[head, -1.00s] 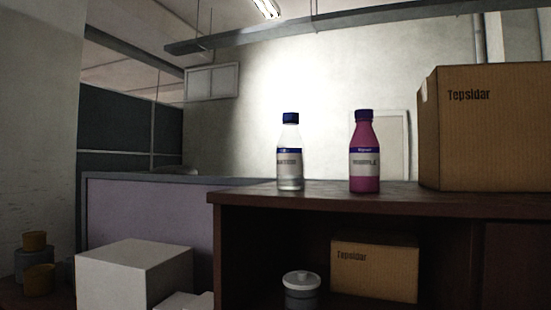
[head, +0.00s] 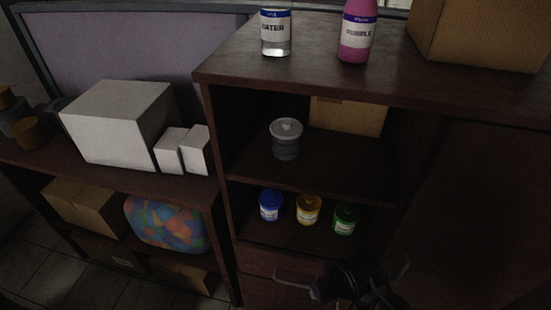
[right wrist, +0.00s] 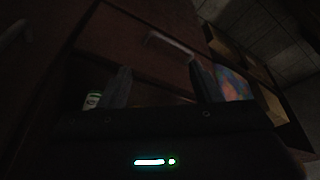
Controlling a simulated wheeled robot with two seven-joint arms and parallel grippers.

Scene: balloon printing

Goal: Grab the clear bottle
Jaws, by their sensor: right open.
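The clear bottle (head: 276,42), with a blue-and-white label reading "WATER", stands upright on the dark brown cabinet top (head: 310,68) in the head view. Its cap is cut off by the picture's top edge. My right gripper (head: 345,285) is a dark shape at the bottom of the head view, low in front of the cabinet and far below the bottle. In the right wrist view its two fingers (right wrist: 160,84) are apart with nothing between them, facing a drawer front with a handle (right wrist: 168,43). My left gripper is not in view.
A pink bottle (head: 356,42) stands right of the clear one, with a cardboard box (head: 478,35) farther right. Shelves below hold a grey jar (head: 286,145) and blue, yellow and green jars (head: 308,210). White boxes (head: 118,125) stand on the lower unit at left.

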